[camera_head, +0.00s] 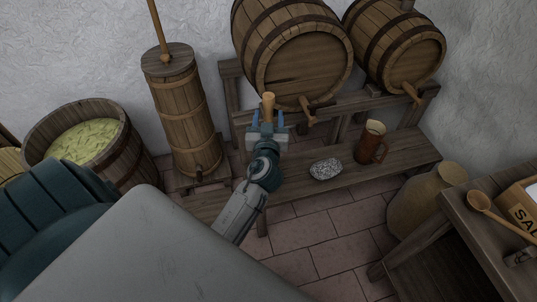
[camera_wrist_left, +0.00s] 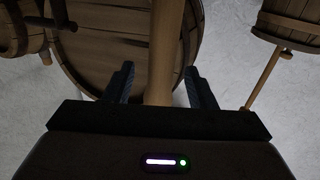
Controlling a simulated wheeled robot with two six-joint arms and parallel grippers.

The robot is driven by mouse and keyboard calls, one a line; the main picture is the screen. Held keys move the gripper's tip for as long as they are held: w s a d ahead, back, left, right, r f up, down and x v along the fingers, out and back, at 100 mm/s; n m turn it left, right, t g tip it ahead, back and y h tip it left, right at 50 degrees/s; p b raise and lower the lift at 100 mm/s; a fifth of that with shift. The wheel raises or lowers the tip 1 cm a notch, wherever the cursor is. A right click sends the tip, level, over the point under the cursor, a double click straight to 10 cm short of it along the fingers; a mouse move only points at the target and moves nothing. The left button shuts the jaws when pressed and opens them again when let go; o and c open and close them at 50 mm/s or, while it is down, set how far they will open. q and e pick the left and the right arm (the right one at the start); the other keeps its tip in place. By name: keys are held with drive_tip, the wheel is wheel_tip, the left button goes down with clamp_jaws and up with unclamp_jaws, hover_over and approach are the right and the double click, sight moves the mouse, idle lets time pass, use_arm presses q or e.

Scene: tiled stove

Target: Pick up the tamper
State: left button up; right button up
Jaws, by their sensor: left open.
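The tamper (camera_head: 268,101) shows as a pale wooden end rising at my left gripper, in front of the large barrel. The gripper and wrist hide its lower part in the head view. My left gripper (camera_head: 266,118) is open, with one blue finger on each side of the wood. In the left wrist view the tamper (camera_wrist_left: 165,45) is a long wooden shaft running between the two dark fingers (camera_wrist_left: 159,72). Gaps show on both sides of it, the left gap wider than the right. My right gripper is in neither view.
A large barrel (camera_head: 291,55) and a smaller barrel (camera_head: 400,48) lie on a rack behind the gripper. A churn (camera_head: 182,115) stands left. A stone (camera_head: 326,169) and a brown jug (camera_head: 371,143) sit on the bench (camera_head: 300,189). A table (camera_head: 465,228) is at right.

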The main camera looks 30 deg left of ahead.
use_arm(q)
drive_tip(key=p+x, duration=0.1)
drive_tip(key=x, duration=0.3)
drive_tip(key=shift+w+a, duration=0.2)
drive_tip(key=shift+w, duration=0.1)
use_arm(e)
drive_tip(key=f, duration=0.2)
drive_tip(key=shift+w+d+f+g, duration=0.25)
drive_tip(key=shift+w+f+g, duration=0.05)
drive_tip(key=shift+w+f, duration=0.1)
use_arm(q)
drive_tip(key=c, duration=1.1)
clamp_jaws()
drive_tip(key=shift+r, duration=0.1)
